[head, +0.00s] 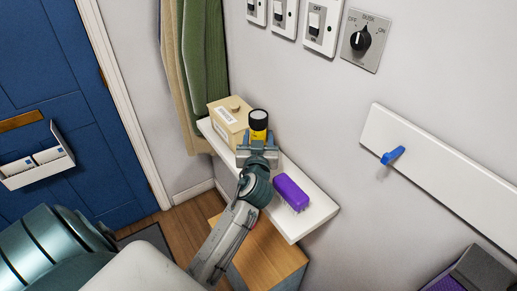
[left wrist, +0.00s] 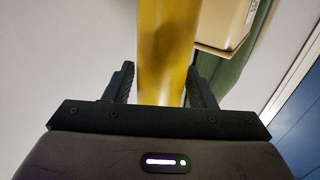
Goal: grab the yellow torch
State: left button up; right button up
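The yellow torch (head: 259,121) stands upright on the white shelf (head: 317,214), its black head on top. In the left wrist view its yellow body (left wrist: 165,50) rises between my left gripper's two dark fingers. My left gripper (head: 258,143) is at the torch, with a finger on either side. The fingers look spread, with narrow gaps to the body (left wrist: 160,85), though contact near the fingertips is hard to judge. The torch's lower part is hidden behind my gripper. My right gripper is out of view.
A purple brush (head: 291,193) lies to the right. Coats (head: 200,60) hang behind, the wall borders the shelf, and a wooden cabinet (head: 270,258) is below.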

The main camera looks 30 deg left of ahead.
pick_arm(q)
jog(key=c, duration=0.7)
jog(key=shift+c, duration=0.5)
